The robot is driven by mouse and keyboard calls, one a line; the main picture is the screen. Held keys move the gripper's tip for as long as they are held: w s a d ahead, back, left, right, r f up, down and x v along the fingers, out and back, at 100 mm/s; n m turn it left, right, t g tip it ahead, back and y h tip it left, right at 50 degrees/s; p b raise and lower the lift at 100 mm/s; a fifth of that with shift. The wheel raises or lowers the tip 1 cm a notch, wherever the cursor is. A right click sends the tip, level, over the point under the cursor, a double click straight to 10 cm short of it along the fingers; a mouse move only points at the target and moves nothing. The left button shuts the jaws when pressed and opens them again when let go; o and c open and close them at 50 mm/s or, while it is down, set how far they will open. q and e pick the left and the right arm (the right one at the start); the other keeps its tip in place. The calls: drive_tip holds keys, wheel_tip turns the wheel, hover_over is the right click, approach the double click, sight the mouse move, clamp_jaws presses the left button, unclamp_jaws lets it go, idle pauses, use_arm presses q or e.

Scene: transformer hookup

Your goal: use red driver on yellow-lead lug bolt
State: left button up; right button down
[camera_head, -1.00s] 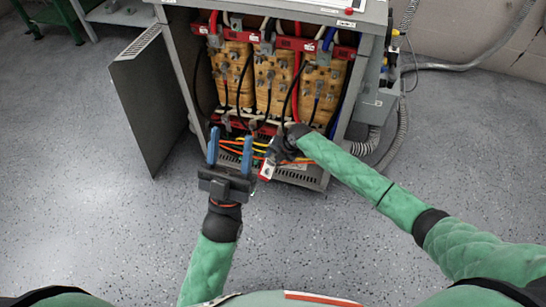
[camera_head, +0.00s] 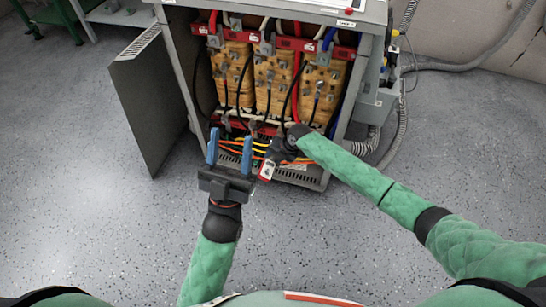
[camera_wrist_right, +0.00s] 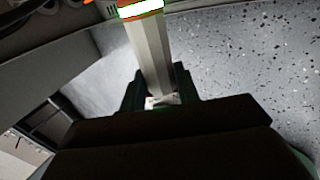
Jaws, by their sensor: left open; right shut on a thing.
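My right gripper (camera_head: 281,152) is at the lower front of the open transformer cabinet (camera_head: 183,100). It is shut on a red and white tool (camera_head: 267,171), likely the red driver. In the right wrist view, the pale shaft of this tool (camera_wrist_right: 152,52) stands between the dark fingers (camera_wrist_right: 157,92). My left gripper (camera_head: 230,153) is open and empty, its blue fingers pointing at the cabinet's lower left. Yellow and orange leads (camera_head: 257,146) run across the cabinet's bottom, partly behind my grippers. I cannot make out the yellow-lead lug bolt.
Three tan coil blocks (camera_head: 272,84) with black leads fill the cabinet, between red bars. The open grey door (camera_head: 146,100) stands to the left. Conduit (camera_head: 398,135) runs at the right. The speckled floor (camera_head: 110,220) in front is clear.

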sight(269, 166)
drive_tip(key=shift+r, duration=0.1)
idle(0.8)
drive_tip(key=shift+s+a+p, duration=0.25)
drive_tip(key=shift+s+p, duration=0.1)
drive_tip(key=shift+s, duration=0.35)
drive_tip(key=shift+s+a+p, duration=0.25)
drive_tip(key=shift+s+p, duration=0.15)
drive_tip(key=shift+s, duration=0.35)
drive_tip(key=shift+s+a+p, duration=0.25)
drive_tip(key=shift+s+p, duration=0.1)
drive_tip(key=shift+s, duration=0.35)
